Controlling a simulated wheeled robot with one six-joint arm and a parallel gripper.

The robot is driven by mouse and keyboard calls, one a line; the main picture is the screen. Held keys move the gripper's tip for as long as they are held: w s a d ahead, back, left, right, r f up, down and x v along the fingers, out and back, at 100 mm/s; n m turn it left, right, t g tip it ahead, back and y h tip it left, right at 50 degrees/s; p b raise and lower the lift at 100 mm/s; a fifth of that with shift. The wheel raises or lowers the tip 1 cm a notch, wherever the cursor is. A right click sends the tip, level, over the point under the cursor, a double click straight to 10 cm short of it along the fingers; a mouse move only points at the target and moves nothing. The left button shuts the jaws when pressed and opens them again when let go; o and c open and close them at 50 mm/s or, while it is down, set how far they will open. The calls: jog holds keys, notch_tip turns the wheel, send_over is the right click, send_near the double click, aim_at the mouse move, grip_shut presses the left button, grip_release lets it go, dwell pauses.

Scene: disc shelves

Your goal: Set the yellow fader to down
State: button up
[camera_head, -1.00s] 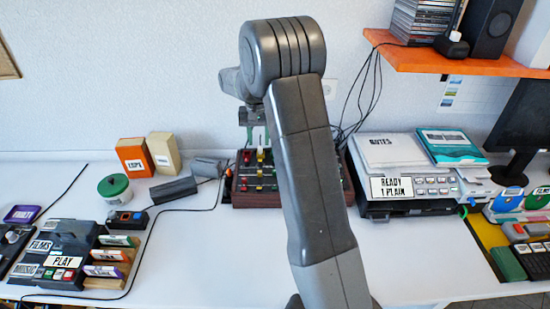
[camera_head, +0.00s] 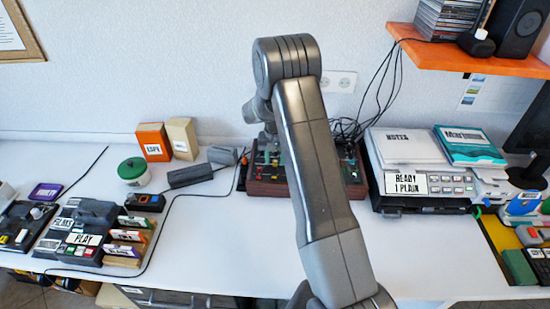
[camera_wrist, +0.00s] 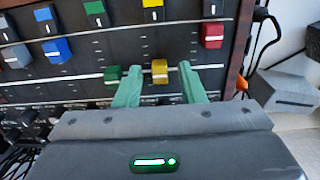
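The dark mixer panel (camera_head: 270,188) with wooden sides stands against the back of the table, partly hidden behind my arm. In the wrist view, the yellow fader (camera_wrist: 160,72) sits low in the picture on its slot, between the two green fingers of my gripper (camera_wrist: 161,76). The fingers are apart, one on each side of the yellow cap; a gap seems to show on both sides. The green fader (camera_wrist: 112,73) is just left of the left finger. The red fader (camera_wrist: 213,35) is higher up to the right. The fingertips are hidden in the head view.
A blue fader (camera_wrist: 57,50) and a row of coloured knobs, including a yellow knob (camera_wrist: 152,4), are also on the panel. Cables lie behind it. A dark grey block (camera_head: 191,176) is to its left, and a grey machine (camera_head: 425,183) to its right.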

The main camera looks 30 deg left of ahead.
aim_at(274, 172)
grip_shut()
jog(key=shift+s, duration=0.1)
jog(key=shift+s+d+f+b, duration=0.1)
jog(key=shift+s+d+b, duration=0.1)
jog(key=shift+s+b, duration=0.1)
jog(key=shift+s+d+b, duration=0.2)
jog(key=shift+s+d, duration=0.15)
jog(key=shift+s, duration=0.25)
jog(key=shift+s+d+b, duration=0.2)
jog(key=shift+s+d, duration=0.1)
jog(key=shift+s, duration=0.25)
grip_release()
